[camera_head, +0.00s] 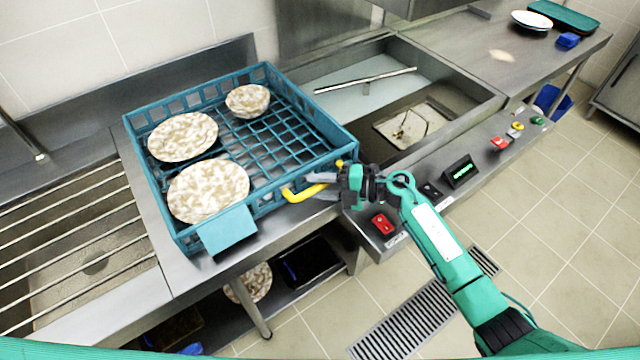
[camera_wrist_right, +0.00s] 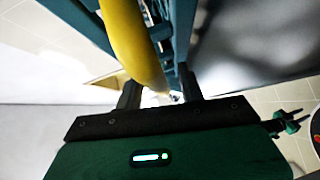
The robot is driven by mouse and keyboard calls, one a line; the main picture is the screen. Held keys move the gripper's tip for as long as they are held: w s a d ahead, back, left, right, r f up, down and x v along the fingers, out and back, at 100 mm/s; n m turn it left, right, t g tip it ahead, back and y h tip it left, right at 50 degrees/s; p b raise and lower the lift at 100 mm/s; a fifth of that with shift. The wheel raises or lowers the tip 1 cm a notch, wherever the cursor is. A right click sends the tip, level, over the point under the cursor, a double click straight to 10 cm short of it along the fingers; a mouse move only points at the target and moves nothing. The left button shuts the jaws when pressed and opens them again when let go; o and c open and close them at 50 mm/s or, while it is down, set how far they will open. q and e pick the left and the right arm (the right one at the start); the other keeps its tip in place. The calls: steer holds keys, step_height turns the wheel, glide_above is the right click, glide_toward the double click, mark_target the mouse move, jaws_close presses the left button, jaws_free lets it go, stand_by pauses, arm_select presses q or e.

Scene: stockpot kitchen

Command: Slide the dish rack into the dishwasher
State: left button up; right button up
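The teal dish rack (camera_head: 258,205) sits on the steel counter, tilted in the picture, holding two speckled plates (camera_head: 183,136) (camera_head: 208,190) and a speckled bowl (camera_head: 248,100). A yellow handle (camera_head: 305,192) sticks out from its near right side. My right gripper (camera_head: 325,186) is at this handle, its fingers on either side. In the right wrist view the yellow handle (camera_wrist_right: 138,45) runs down between the fingers, which stand apart with gaps beside it. The open steel bay (camera_head: 410,110) right of the rack appears to be the dishwasher. My left gripper is out of view.
A control panel with a red switch (camera_head: 382,223) and a green display (camera_head: 460,171) runs along the bay's front. A slatted steel surface (camera_head: 75,235) lies left. A far counter holds a white plate (camera_head: 531,20) and a blue object (camera_head: 568,40).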

steer(key=shift+c, duration=0.5)
jaws_close()
steer(key=shift+d, duration=0.1)
